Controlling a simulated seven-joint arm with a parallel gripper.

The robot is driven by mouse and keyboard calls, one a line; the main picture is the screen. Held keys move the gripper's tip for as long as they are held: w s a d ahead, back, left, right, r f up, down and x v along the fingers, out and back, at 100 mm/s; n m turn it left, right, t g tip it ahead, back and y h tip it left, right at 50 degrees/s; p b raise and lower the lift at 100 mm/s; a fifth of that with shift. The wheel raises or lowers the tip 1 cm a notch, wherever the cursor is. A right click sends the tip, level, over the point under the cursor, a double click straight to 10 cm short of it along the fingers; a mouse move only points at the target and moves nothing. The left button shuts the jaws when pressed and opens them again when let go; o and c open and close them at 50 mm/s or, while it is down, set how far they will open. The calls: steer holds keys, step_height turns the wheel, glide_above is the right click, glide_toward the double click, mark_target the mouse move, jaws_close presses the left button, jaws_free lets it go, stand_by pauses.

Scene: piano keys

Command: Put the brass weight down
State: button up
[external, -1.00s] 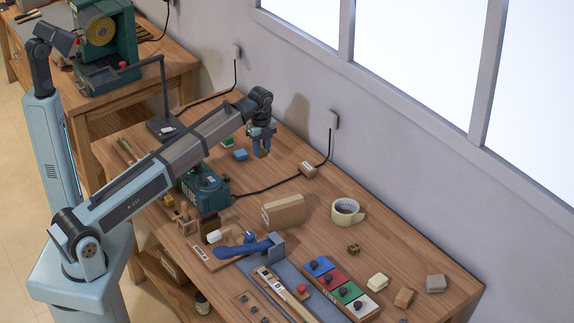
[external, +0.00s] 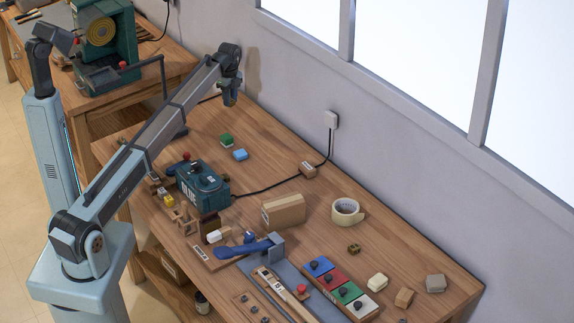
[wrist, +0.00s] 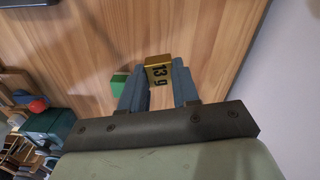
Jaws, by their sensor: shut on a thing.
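The brass weight (wrist: 158,75), a small gold block marked "13 g", sits between the two blue-grey fingers of my gripper (external: 229,98). My gripper is shut on it and points down, near the wall at the far end of the workbench (external: 285,185). In the wrist view the wood bench top shows beyond the weight, and the weight appears held above it. In the external view the weight is small and partly hidden by the fingers.
A green block (external: 227,140) and a blue block (external: 240,155) lie nearer than my gripper. The teal glue machine (external: 203,186), a cardboard box (external: 284,211) and a tape roll (external: 347,211) stand farther along. Bare wood surrounds the green and blue blocks.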

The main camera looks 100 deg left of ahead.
mark_target(235, 123)
steer(key=shift+w+a+f+m, duration=0.1)
steer(key=shift+a+f+m, duration=0.3)
steer(key=shift+f, duration=1.2)
steer(key=shift+w+a+f+m, duration=0.15)
steer(key=shift+a+f+m, duration=0.2)
steer(key=shift+f, duration=1.3)
steer(key=shift+w+a+f+m, duration=0.1)
steer(key=shift+a+f+m, duration=0.3)
steer(key=shift+f, duration=1.2)
steer(key=shift+d+f, duration=0.1)
steer(key=shift+f, duration=0.05)
steer(key=o, duration=1)
step_height(235, 123, up, 12)
steer(key=shift+r, duration=0.15)
